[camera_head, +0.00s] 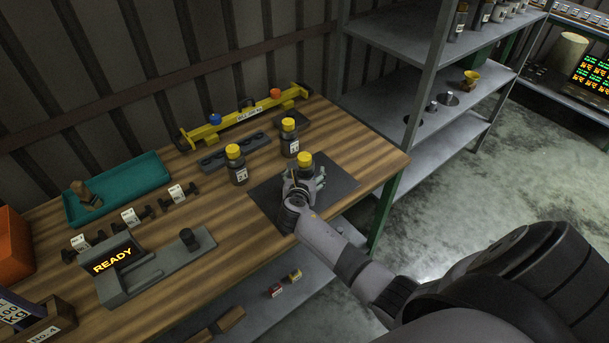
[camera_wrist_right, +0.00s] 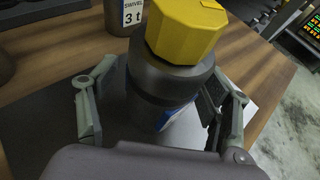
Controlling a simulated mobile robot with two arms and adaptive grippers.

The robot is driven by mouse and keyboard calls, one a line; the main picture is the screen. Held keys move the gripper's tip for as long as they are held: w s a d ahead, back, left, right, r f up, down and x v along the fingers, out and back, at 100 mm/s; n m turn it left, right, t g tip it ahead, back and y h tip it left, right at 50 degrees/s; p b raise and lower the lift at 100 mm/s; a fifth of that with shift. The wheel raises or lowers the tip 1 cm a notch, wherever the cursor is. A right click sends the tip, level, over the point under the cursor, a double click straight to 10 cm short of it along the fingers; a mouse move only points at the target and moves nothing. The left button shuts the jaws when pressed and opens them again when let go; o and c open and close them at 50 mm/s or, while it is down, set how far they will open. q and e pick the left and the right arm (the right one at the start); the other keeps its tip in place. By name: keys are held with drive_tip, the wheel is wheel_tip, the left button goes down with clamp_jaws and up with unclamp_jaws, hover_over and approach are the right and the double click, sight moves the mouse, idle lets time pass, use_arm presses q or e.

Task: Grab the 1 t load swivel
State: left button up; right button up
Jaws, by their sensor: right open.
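A load swivel with a yellow hexagonal cap (camera_head: 305,159) and dark body stands on the dark mat (camera_head: 262,203). My right gripper (camera_head: 302,182) is open around it. In the right wrist view its cap (camera_wrist_right: 185,30) and dark body (camera_wrist_right: 165,82) stand between the spread fingers. Its label is turned away, so I cannot read its weight. Behind it stands a swivel labelled 3 t (camera_wrist_right: 132,12), which seems to be the back one (camera_head: 290,140) in the head view. A further swivel (camera_head: 236,168) stands to the left, its label reading 2 t or similar. My left gripper is not in view.
A yellow beam fixture (camera_head: 240,119) and a dark holed block (camera_head: 232,152) lie behind the swivels. A teal tray (camera_head: 118,190), several labelled shackle-like parts (camera_head: 178,194) and a grey READY device (camera_head: 150,268) are at left. A metal shelf (camera_head: 440,125) stands right of the table.

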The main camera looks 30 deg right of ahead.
drive_tip(key=shift+r, duration=0.1)
drive_tip(key=shift+c, duration=0.8)
clamp_jaws()
